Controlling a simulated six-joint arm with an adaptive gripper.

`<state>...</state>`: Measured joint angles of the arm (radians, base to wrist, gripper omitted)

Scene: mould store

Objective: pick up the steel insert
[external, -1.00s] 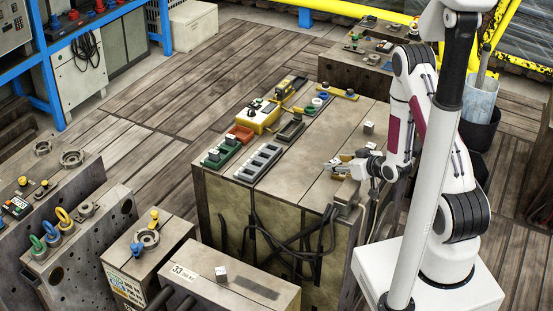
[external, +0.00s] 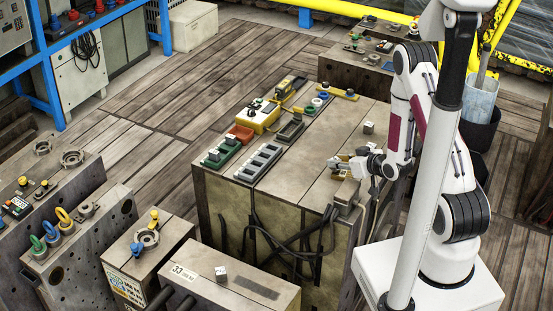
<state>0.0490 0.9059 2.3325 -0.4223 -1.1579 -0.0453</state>
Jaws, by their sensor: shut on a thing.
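My gripper (external: 336,163) is low over the right part of the large steel block's top (external: 318,183), with its fingers pointing left. It is shut on a small grey thing at its fingertips, which I take to be the steel insert (external: 332,160). The fingers hide most of it, and I cannot tell whether it is clear of the surface. A brass-coloured piece (external: 342,174) shows just below the fingers.
A small metal cube (external: 368,127) stands behind my gripper. A green tray (external: 222,152), a grey slotted tray (external: 258,162) and a yellow device (external: 259,115) are along the block's left side. Another cube (external: 221,273) sits on the front block. The block's middle is clear.

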